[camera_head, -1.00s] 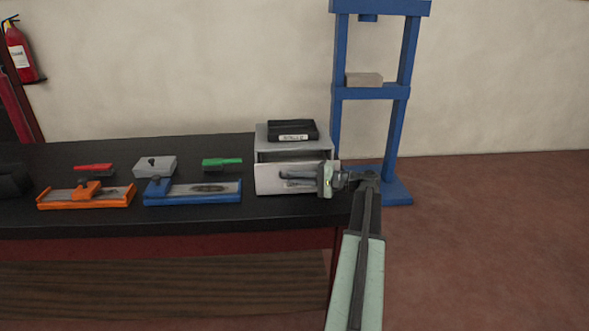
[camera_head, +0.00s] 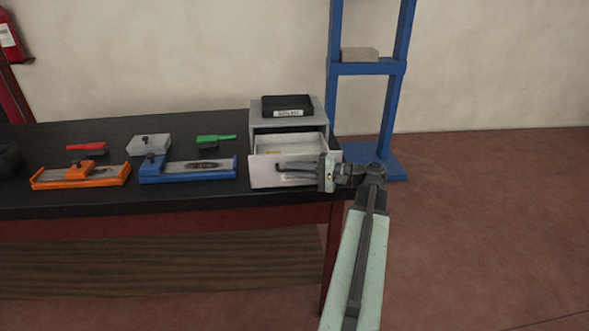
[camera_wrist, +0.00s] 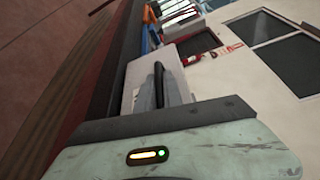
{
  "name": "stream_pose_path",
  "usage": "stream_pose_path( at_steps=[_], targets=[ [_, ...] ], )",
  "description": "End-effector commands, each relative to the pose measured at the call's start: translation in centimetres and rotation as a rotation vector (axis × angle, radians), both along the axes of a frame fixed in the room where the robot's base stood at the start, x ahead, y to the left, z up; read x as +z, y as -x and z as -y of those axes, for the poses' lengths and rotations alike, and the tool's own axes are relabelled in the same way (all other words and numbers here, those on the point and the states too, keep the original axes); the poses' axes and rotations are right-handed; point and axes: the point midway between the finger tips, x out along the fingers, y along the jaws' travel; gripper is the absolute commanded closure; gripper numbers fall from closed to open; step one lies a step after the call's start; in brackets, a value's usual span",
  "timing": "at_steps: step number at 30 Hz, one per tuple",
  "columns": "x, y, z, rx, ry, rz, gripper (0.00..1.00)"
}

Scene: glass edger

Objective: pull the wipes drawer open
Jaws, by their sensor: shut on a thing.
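The wipes drawer (camera_head: 262,174) is part of a small grey cabinet (camera_head: 256,117) at the right end of the black bench. The drawer stands out from the cabinet, and its pale inside shows, with a small yellowish thing in it. My gripper (camera_head: 290,168) is in front of the drawer's face, shut on the drawer's handle, which the fingers mostly hide. In the wrist view my gripper's fingers (camera_wrist: 162,88) meet at a dark bar against the pale drawer front (camera_wrist: 135,75).
A black box with a label (camera_head: 287,105) lies on the cabinet. Blue (camera_head: 190,171) and orange (camera_head: 80,176) trays, a red brush (camera_head: 86,147), a green brush (camera_head: 215,139) and a grey block (camera_head: 149,145) are on the bench to the left. A blue frame (camera_head: 392,120) stands behind. Floor at right is clear.

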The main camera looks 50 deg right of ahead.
Motion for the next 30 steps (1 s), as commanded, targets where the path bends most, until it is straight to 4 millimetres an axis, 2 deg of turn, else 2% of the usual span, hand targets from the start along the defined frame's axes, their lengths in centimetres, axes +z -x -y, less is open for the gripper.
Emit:
stream_pose_path(
  at_steps=[1, 2, 3, 4, 14, 17, 24, 30],
  targets=[
    [0.0, 0.0, 0.0, 0.001, 0.000, -0.001, 1.00],
    [0.0, 0.0, 0.0, 0.001, 0.000, -0.001, 0.84],
    [0.0, 0.0, 0.0, 0.001, 0.000, -0.001, 0.72],
    [0.0, 0.0, 0.0, 0.001, 0.000, -0.001, 0.68],
    [0.0, 0.2, 0.1, 0.000, 0.000, 0.000, 0.68],
    [0.2, 1.4, 0.9, -0.003, 0.000, 0.000, 0.68],
    [0.6, 5.5, 3.0, -0.001, 0.000, 0.000, 0.68],
    [0.6, 6.9, 3.6, 0.001, 0.000, -0.001, 0.68]
  ],
)
